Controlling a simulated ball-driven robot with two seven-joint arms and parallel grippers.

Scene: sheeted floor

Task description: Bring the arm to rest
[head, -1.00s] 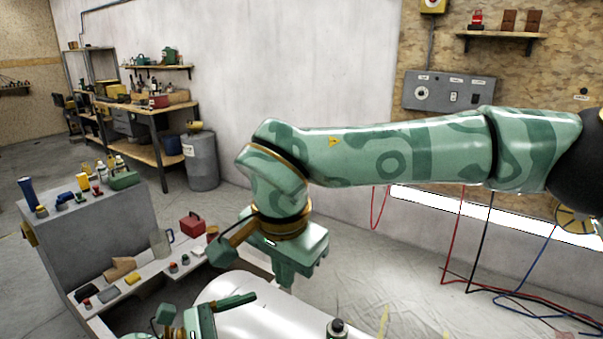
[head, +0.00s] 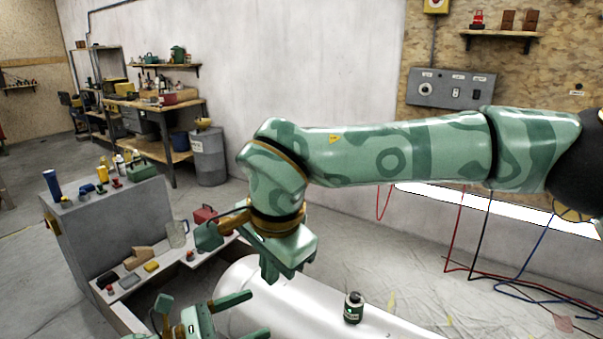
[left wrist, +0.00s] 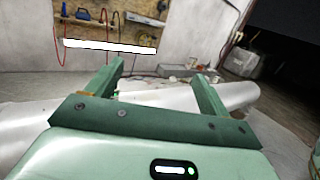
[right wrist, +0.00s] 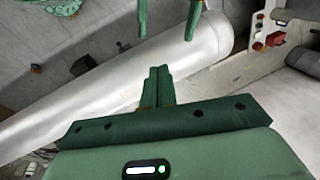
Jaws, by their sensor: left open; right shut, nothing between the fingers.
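My right arm, patterned in green, reaches in from the right of the head view and bends down at the wrist. Its gripper (head: 270,279) is shut and empty, above the left end of a pale, rounded tank. The right wrist view shows its two fingers (right wrist: 159,70) pressed together with the tank behind. My left gripper (head: 260,314) is at the bottom of the head view, below the right one, open and empty. Its fingers stand wide apart in the left wrist view (left wrist: 158,70), and the tips show at the top of the right wrist view (right wrist: 168,28).
The pale tank (head: 400,326) lies below the arms. A dark labelled bottle (head: 353,308) stands on it. A grey cabinet (head: 110,225) with several small items stands at left, beside a low white shelf (head: 130,283). A wall panel (head: 450,88) and hanging cables are at right.

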